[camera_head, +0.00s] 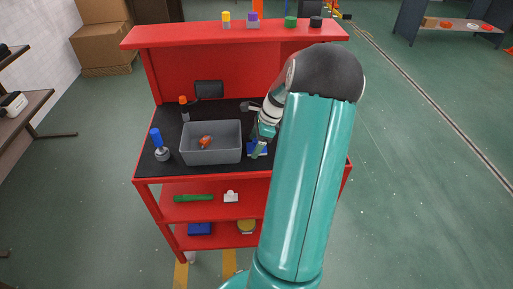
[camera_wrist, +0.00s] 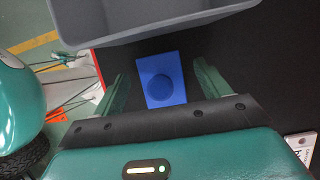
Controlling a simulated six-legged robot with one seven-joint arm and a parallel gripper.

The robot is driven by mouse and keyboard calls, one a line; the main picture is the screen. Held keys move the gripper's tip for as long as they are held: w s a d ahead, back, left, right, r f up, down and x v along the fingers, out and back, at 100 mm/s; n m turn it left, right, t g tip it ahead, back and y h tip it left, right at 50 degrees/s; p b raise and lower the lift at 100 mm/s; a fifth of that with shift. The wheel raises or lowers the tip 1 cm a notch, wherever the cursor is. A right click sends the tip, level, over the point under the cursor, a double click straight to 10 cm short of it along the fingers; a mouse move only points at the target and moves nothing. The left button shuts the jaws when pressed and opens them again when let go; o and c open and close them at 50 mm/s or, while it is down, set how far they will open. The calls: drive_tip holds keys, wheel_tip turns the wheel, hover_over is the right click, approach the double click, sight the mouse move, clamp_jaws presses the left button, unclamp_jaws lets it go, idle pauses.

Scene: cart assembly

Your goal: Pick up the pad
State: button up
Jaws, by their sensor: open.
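The pad (camera_wrist: 162,80) is a flat blue rectangle with a round raised or recessed disc in its middle. It lies on the black top of the red cart, just beside the grey bin (camera_wrist: 140,22). My gripper (camera_wrist: 160,84) is open in the wrist view, with one green finger on each side of the pad and visible room between. I cannot tell its exact height above the pad. In the head view the pad (camera_head: 265,149) shows as a small blue patch right of the bin, partly hidden by my gripper (camera_head: 259,148) and arm.
The grey bin (camera_head: 211,157) holds an orange-red item. A blue-handled item (camera_head: 158,143) stands at the cart's left and an orange-topped one (camera_head: 184,108) behind the bin. The red upper shelf (camera_head: 180,35) carries several small coloured pieces. A white item (camera_wrist: 302,146) lies at lower right.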

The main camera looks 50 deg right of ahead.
drive_tip(key=shift+w+a+f, duration=0.1)
drive_tip(key=shift+w+f, duration=0.05)
drive_tip(key=shift+f, duration=0.2)
drive_tip(key=c, duration=1)
drive_tip(key=shift+r, duration=0.15)
drive_tip(key=shift+c, duration=0.2)
drive_tip(key=shift+r, duration=0.3)
wheel_tip(320, 180, up, 2)
drive_tip(key=shift+r, duration=0.1)
drive_tip(key=s+a+r, duration=0.9)
drive_tip(key=s+r, duration=0.1)
drive_tip(key=shift+s+a, duration=0.15)
drive_tip(key=shift+s, duration=0.15)
